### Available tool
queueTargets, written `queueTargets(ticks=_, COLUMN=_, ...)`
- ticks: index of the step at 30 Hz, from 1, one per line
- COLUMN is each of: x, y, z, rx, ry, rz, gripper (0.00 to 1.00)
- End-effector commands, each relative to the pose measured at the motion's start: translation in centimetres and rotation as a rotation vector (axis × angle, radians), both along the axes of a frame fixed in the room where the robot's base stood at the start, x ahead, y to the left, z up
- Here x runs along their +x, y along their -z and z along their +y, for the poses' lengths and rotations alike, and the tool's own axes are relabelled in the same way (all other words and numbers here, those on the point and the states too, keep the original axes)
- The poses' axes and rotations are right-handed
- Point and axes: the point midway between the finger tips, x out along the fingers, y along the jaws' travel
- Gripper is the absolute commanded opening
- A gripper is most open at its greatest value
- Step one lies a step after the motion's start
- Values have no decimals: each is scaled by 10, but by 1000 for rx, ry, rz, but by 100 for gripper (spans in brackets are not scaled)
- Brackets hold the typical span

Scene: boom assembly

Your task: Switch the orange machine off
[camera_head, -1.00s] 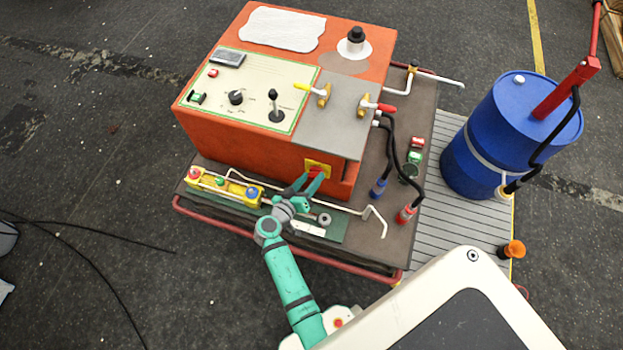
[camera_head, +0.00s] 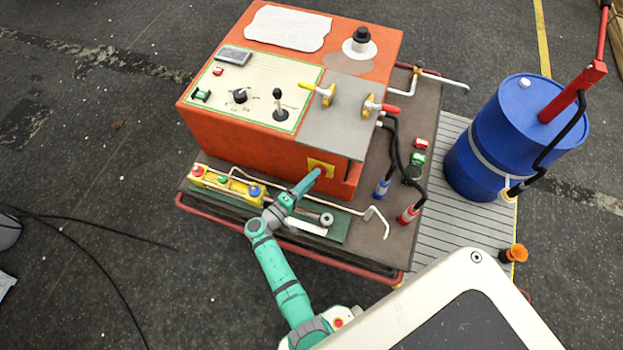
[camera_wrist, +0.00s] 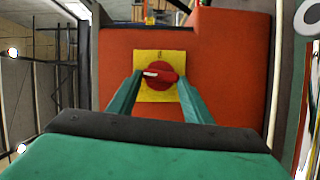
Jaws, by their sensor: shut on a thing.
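The orange machine (camera_head: 240,139) stands on a dark base. On its lower front is a yellow plate (camera_wrist: 154,58) with a round red rotary switch (camera_wrist: 158,79). In the head view my gripper covers much of the plate (camera_head: 327,165). My gripper (camera_wrist: 158,76) faces the plate, one finger on each side of the red switch, shut on it. In the wrist view the switch's bar, with a white mark at its left end, lies crosswise between the fingertips. In the head view my gripper (camera_head: 318,172) comes in from the lower left.
A yellow button box (camera_head: 226,182) and a bent white pipe (camera_head: 345,209) lie along the base near my gripper. Hoses with blue (camera_head: 381,188) and red (camera_head: 408,214) ends stand to the right. A blue barrel (camera_head: 480,150) stands further right.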

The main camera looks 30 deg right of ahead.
Motion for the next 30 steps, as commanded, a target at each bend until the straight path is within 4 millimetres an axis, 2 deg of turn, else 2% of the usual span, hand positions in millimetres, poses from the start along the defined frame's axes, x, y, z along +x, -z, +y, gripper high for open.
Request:
queueTargets(ticks=10, x=-1, y=3, z=0, rx=-74, ry=1, rz=96, gripper=23)
queueTargets(ticks=25, x=-1, y=3, z=1, rx=-85, ry=1, rz=108, gripper=23)
queueTargets(ticks=26, x=-1, y=3, z=1, rx=-85, ry=1, rz=108, gripper=50)
queueTargets(ticks=27, x=-1, y=3, z=0, rx=-85, ry=1, rz=107, gripper=60)
queueTargets(ticks=28, x=-1, y=3, z=0, rx=-85, ry=1, rz=107, gripper=64)
queueTargets(ticks=30, x=-1, y=3, z=0, rx=-85, ry=0, rz=106, gripper=64)
